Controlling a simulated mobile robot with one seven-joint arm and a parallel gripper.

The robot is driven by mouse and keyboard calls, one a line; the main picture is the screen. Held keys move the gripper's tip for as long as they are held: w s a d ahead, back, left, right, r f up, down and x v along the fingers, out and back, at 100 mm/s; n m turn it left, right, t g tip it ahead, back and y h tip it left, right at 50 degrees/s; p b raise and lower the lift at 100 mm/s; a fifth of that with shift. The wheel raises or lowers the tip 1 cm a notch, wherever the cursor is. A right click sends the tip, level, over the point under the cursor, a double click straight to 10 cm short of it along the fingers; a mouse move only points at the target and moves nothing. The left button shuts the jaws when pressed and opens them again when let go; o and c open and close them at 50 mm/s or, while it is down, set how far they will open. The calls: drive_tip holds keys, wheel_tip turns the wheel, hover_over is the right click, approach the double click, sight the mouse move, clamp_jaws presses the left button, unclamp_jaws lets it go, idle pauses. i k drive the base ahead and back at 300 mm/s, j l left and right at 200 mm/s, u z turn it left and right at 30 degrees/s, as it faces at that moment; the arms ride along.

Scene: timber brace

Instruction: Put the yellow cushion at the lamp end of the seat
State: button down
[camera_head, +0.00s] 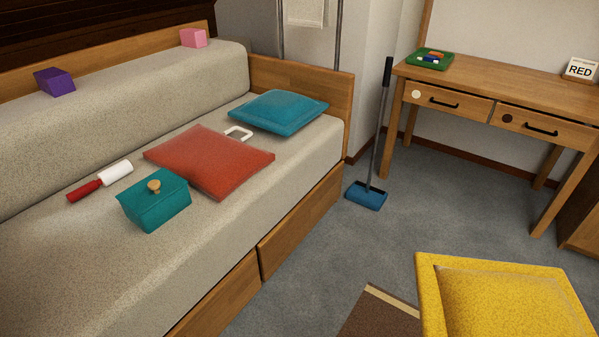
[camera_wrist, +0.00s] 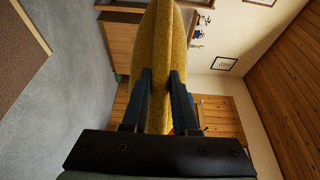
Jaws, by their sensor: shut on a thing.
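The yellow cushion (camera_head: 515,300) is at the lower right of the head view, in the air over the floor. In the wrist view the cushion (camera_wrist: 160,40) stands on edge between the two fingers of my gripper (camera_wrist: 161,76), which is shut on it. My gripper does not show in the head view. The seat (camera_head: 70,270) is a long beige sofa on a wooden base at the left, apart from the cushion. A red cushion (camera_head: 210,160) and a teal cushion (camera_head: 278,112) lie on it toward its far end. No lamp is visible in either view.
A teal box (camera_head: 155,205) and a lint roller (camera_head: 100,182) lie on the seat; a white frame-shaped thing (camera_head: 238,132) is by the cushions. A blue-headed broom (camera_head: 367,195) stands beyond the seat's front edge. A desk (camera_head: 500,90) is at the right. The near seat is bare.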

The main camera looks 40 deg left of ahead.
sight(81, 283)
drive_tip(key=l+u, duration=0.3)
drive_tip(key=u, duration=0.15)
drive_tip(key=l+u, duration=0.4)
drive_tip(key=j+u, duration=0.15)
drive_tip(key=u, duration=1.3)
drive_tip(key=i+u, duration=0.25)
drive_tip(key=i, duration=0.2)
